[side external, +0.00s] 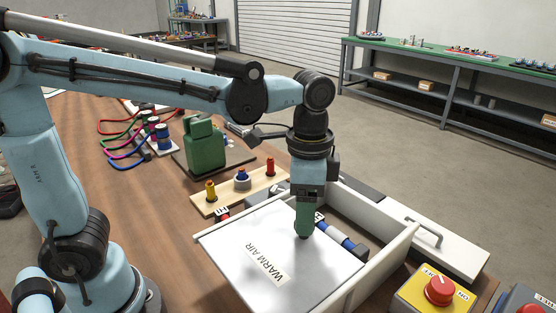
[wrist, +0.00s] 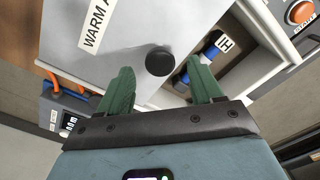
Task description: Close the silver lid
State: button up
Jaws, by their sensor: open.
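The silver lid (side external: 255,255) bears a "WARM AIR" label and covers the left part of a white box (side external: 398,258) in the side view. The box's right part is uncovered and shows its inside. In the wrist view the lid (wrist: 125,40) carries a round black knob (wrist: 159,61). My gripper (side external: 304,228) points down over the lid's edge by the knob. In the wrist view my gripper (wrist: 162,70) has its two green fingers apart, with the knob appearing between their tips. Whether they touch it cannot be told.
A blue cylinder (side external: 344,243) lies inside the box. A red button on a yellow panel (side external: 438,291) stands at the right. A peg board (side external: 240,192) and a green block (side external: 203,148) stand behind the box.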

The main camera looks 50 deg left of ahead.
jog(key=shift+f, duration=1.1)
grip_shut()
